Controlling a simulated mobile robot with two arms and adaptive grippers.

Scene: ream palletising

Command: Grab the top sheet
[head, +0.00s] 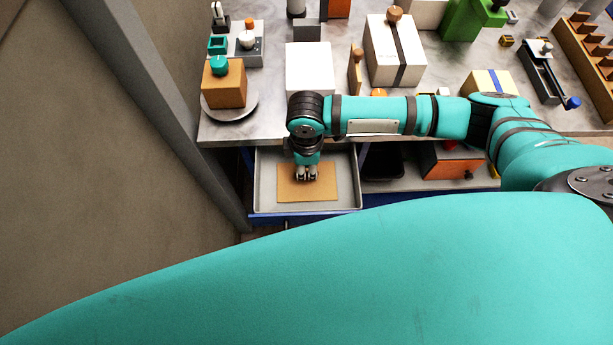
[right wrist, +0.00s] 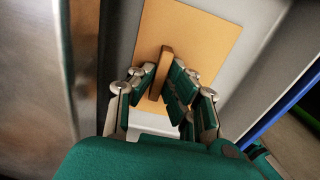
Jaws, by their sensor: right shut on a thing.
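A flat tan-brown sheet (head: 325,191) lies in an open grey drawer (head: 263,195) below the worktop; it also shows in the right wrist view (right wrist: 195,30). An upright wooden tab (right wrist: 164,62) stands on the sheet. My right gripper (head: 306,175) points down over the middle of the sheet. In the right wrist view its fingers (right wrist: 166,82) are shut on the tab, one on each side. The sheet looks flat in the drawer; I cannot tell whether others lie under it. My left gripper is not in view.
The marble worktop (head: 275,95) above holds a white block (head: 309,68), a strapped white box (head: 382,55), and a brown box with a teal knob (head: 224,88) on a round plate. A grey post (head: 150,90) and a wall stand left of the drawer. A dark bin opening (head: 382,163) lies right.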

